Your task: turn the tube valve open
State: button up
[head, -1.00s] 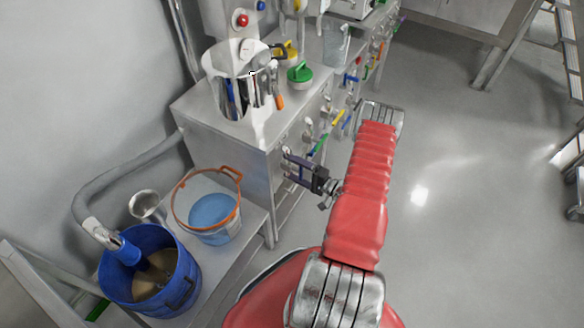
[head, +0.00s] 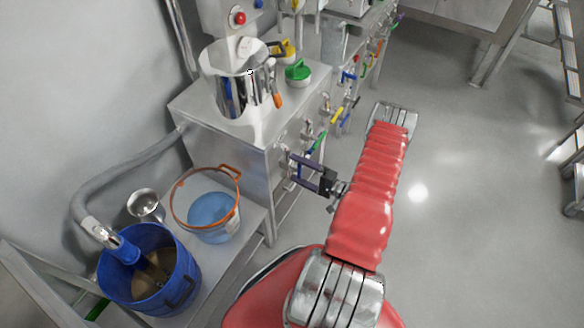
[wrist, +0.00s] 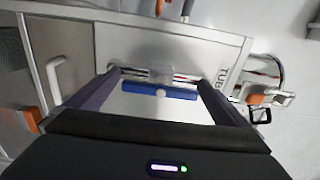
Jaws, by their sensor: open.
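The tube valve's blue bar handle (wrist: 165,92) lies nearly level across the picture in the wrist view, with a pale round hub at its middle. A panel (wrist: 225,70) behind it carries a partly hidden label starting "TUB". My gripper (wrist: 158,80) is open, with one dark finger on each side of the handle. The handle appears between the fingers, but I cannot tell how deep it sits or whether they touch it. In the head view my gripper (head: 297,169) is at the front of the steel cabinet, and I cannot make out this handle there.
The steel cabinet (head: 245,175) bears a shiny pot (head: 235,90) and a green-lidded item (head: 298,72). Green (head: 318,142) and yellow (head: 337,115) handles line its front. A clear orange-rimmed bucket (head: 195,190) and a blue bucket (head: 170,240) stand left.

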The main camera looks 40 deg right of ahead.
jog(key=v, duration=1)
jog(key=shift+a, duration=0.1)
dwell(0.4)
